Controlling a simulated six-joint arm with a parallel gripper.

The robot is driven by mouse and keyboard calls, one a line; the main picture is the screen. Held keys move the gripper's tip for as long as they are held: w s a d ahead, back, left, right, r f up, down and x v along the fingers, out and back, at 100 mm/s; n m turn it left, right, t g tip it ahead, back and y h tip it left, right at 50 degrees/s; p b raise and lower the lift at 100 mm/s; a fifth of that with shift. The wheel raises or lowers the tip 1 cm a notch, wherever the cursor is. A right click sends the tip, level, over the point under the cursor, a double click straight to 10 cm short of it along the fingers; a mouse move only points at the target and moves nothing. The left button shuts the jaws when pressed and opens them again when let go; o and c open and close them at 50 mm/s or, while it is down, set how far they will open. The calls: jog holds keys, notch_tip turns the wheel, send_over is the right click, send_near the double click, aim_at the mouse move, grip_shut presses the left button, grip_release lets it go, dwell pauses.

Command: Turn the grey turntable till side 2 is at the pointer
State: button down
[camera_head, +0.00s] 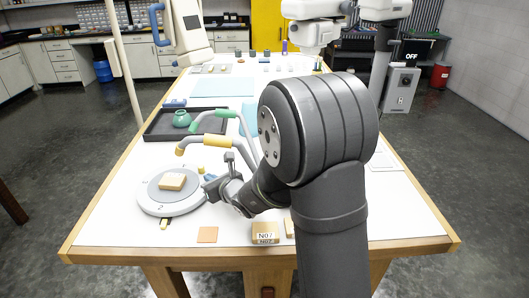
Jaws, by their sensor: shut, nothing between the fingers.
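The grey turntable (153,203) sits at the front left of the white table. A tan block (171,181) rests on its middle. Dark marks show on its rim, one at the lower left that looks like a 2, but they are too small to read surely. A small yellow pointer (163,224) lies at its front edge. My gripper (208,187) is shut and empty at the turntable's right edge. I cannot tell whether it touches the rim. My arm hides part of the table to the right.
A black tray (158,135) with a green vessel (181,118) stands behind the turntable. An orange square (207,234) and a block labelled N07 (265,232) lie at the front. The right front table is mostly clear.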

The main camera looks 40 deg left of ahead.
jog(key=shift+s+d+m+t, duration=0.4)
jog(key=shift+s+m+t, duration=0.1)
jog(key=shift+t, duration=0.1)
jog(key=v, duration=1.4)
jog(key=shift+d+f, duration=0.3)
jog(key=shift+d, duration=0.1)
jog(key=w+d+r+t+h, duration=0.1)
jog(key=w+d+r+t, duration=0.3)
jog(key=w+r, duration=0.65)
jog(key=n+g+h, duration=0.2)
jog(key=n, duration=1.3)
send_near(202, 171)
jog(key=f, duration=0.1)
jog(key=a+f, duration=0.1)
jog(key=f, duration=0.1)
jog(key=shift+w+a+f, duration=0.1)
jog(key=shift+w+a, duration=0.2)
jog(key=shift+a, duration=0.1)
jog(key=shift+w+a, duration=0.25)
jog(key=shift+a, duration=0.3)
jog(key=shift+w+a, duration=0.25)
jog(key=shift+a, duration=0.3)
jog(key=shift+w+a, duration=0.3)
jog(key=shift+a, duration=0.25)
